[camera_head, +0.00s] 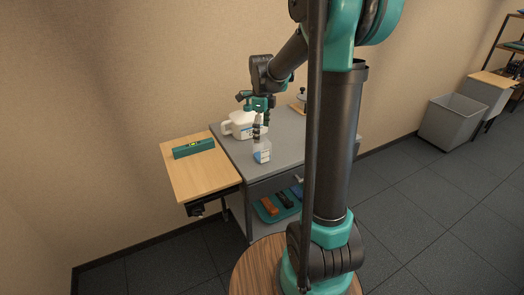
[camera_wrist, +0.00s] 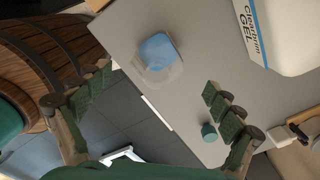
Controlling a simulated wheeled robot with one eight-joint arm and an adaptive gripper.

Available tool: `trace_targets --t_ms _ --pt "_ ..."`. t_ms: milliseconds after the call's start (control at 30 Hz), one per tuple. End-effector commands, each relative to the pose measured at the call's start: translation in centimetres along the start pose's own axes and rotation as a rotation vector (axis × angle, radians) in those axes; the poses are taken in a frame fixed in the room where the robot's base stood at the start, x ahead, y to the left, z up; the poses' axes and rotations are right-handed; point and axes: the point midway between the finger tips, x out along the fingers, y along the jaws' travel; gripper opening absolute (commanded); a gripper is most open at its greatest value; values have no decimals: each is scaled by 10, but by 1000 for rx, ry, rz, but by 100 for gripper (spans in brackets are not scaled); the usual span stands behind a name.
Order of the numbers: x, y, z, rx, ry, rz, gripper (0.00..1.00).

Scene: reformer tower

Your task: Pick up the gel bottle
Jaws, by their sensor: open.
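A white container (camera_head: 238,123) with a handle stands on the grey cabinet top; in the wrist view the same white container (camera_wrist: 282,32) shows the words "Clearbrim GEL" at the upper right. A small clear bottle with blue in it (camera_head: 262,152) stands in front of it, nearer the cabinet's edge. In the wrist view this clear bottle (camera_wrist: 158,54) lies ahead, between the lines of the two fingers. My gripper (camera_head: 257,106) is above the cabinet top, close to both. In the wrist view my gripper (camera_wrist: 158,77) is open, its fingers wide apart with nothing held.
The grey cabinet top (camera_head: 287,137) has bare room to the right. A wooden side table (camera_head: 198,179) at left carries a green level (camera_head: 194,148). A green tray (camera_head: 266,214) with tools sits on the shelf below. A grey bin (camera_head: 450,124) stands far right.

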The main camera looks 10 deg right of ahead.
Motion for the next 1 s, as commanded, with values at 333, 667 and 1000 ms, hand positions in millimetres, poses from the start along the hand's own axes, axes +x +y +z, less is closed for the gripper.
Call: trace_targets --t_ms 333,667,1000 --pt "29 2 2 -1 0 0 93" --pt "64 3 4 0 0 0 93" --pt "65 3 4 0 0 0 78"
